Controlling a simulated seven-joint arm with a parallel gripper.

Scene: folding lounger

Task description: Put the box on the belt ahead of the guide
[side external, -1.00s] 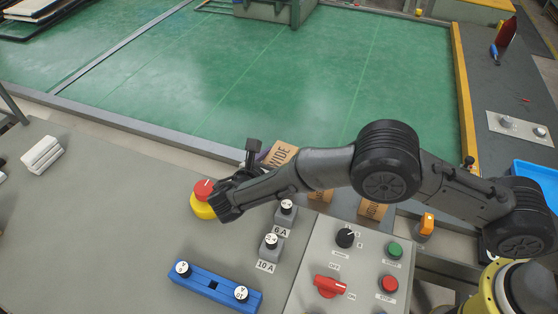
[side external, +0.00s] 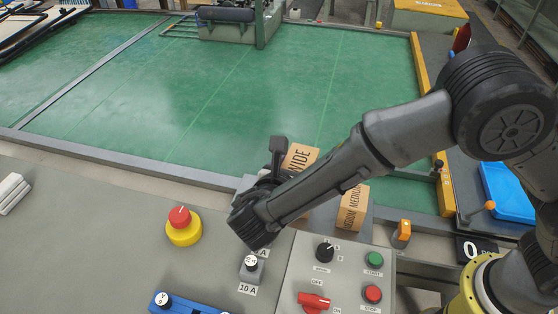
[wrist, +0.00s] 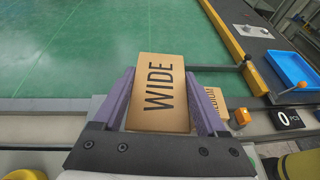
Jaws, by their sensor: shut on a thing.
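A brown cardboard box marked WIDE (side external: 301,157) is held by my gripper (wrist: 160,98). In the wrist view, the box (wrist: 158,92) sits between the two purple fingers, which are shut on its sides. In the side view, my dark gripper (side external: 277,178) partly hides the box at the belt's near edge. The green belt (side external: 190,85) spreads beyond it, its middle bare. A dark bar (wrist: 215,67), perhaps the guide, crosses near the belt's right end in the wrist view. I cannot tell the box's height above the belt.
A control panel (side external: 338,280) and red-and-yellow stop button (side external: 184,226) are on the near side. A yellow rail (side external: 420,70) edges the belt's right; a blue tray (side external: 505,190) lies beyond it.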

